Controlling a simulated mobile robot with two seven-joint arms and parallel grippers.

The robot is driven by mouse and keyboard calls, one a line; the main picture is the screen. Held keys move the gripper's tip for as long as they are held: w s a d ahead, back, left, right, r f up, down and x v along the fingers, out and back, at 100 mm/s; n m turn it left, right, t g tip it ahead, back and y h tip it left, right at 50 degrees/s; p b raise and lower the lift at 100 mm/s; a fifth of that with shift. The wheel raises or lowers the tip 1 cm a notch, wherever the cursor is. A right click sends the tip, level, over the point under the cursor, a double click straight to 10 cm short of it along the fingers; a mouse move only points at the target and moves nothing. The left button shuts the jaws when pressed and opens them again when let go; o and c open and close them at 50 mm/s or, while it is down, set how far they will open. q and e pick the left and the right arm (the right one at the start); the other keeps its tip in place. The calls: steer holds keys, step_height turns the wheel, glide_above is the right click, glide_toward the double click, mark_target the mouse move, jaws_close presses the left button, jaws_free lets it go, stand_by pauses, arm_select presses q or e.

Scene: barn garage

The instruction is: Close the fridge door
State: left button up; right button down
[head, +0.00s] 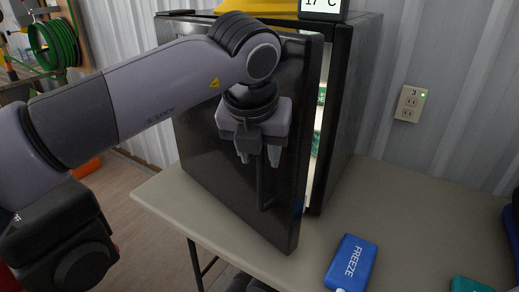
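The black fridge (345,110) stands on a table, and its door (210,150) is ajar. A lit gap with white and green contents shows between the door's right edge and the cabinet. My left gripper (258,158) is in front of the outer face of the door, pointing down, near the dark vertical handle (264,188). Its two fingers are apart, with nothing visibly clamped. I cannot tell whether they touch the door or handle. My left arm covers the upper left of the door. My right gripper is out of view.
The beige table (400,210) has clear room to the right of the fridge. A blue freeze pack (350,263) lies in front of the fridge, right of the door's lower corner. A teal item (470,285) sits at the bottom right. A wall outlet (410,103) is behind.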

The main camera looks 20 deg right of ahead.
arm_select(q)
steer(key=v, duration=0.7)
steer(key=shift+r, duration=0.1)
